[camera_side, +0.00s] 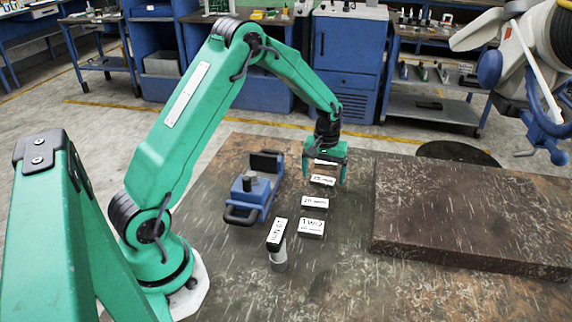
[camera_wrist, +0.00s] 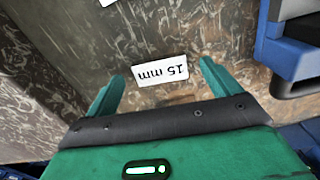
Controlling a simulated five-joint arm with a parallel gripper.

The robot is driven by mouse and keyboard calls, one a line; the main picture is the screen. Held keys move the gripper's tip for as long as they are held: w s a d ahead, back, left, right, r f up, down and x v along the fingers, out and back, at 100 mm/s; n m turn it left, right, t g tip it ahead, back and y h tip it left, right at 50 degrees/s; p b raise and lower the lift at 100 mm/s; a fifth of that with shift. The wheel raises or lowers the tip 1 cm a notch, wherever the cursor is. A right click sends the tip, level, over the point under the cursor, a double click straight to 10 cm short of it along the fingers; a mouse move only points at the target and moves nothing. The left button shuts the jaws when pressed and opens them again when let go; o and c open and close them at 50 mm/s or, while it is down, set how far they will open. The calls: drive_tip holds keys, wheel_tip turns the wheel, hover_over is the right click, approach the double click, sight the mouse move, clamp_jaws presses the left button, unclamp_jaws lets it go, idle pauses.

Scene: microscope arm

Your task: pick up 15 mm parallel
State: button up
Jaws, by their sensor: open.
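The 15 mm parallel (camera_wrist: 160,70) shows in the wrist view as a small block with a white top, its "15 mm" lettering upside down. It lies on the worn table between and slightly beyond my two fingertips, with a gap on each side. My gripper (camera_wrist: 162,74) is open and empty, one green finger to the left and one to the right of the block. In the side view my gripper (camera_side: 325,176) points down over the row of labelled blocks, and the 15 mm parallel (camera_side: 322,180) shows just below it. The exact height above the block is hard to tell.
A 20 mm block (camera_side: 315,202) and a thicker labelled block (camera_side: 311,228) lie nearer the camera. A labelled piece (camera_side: 277,232) stands beside them. A blue vise (camera_side: 252,192) is on the left. A large dark slab (camera_side: 470,215) is on the right.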

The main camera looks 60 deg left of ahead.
sight(323, 180)
drive_tip(key=shift+f, duration=0.55)
drive_tip(key=shift+c, duration=0.2)
drive_tip(key=c, duration=1.2)
drive_tip(key=shift+r, duration=0.1)
drive_tip(key=shift+r, duration=0.4)
wheel_tip(323, 180, up, 3)
drive_tip(key=shift+r, duration=0.15)
drive_tip(key=s+d+r, duration=0.1)
drive_tip(key=d+r, duration=0.1)
drive_tip(key=d, duration=0.1)
drive_tip(key=s+d+r, duration=0.1)
drive_tip(key=d+r, duration=0.1)
drive_tip(key=d, duration=0.2)
drive_tip(key=s+d+r, duration=0.1)
drive_tip(key=d+r, duration=0.1)
drive_tip(key=d, duration=0.2)
drive_tip(key=shift+s+r, duration=0.25)
drive_tip(key=shift+r, duration=0.15)
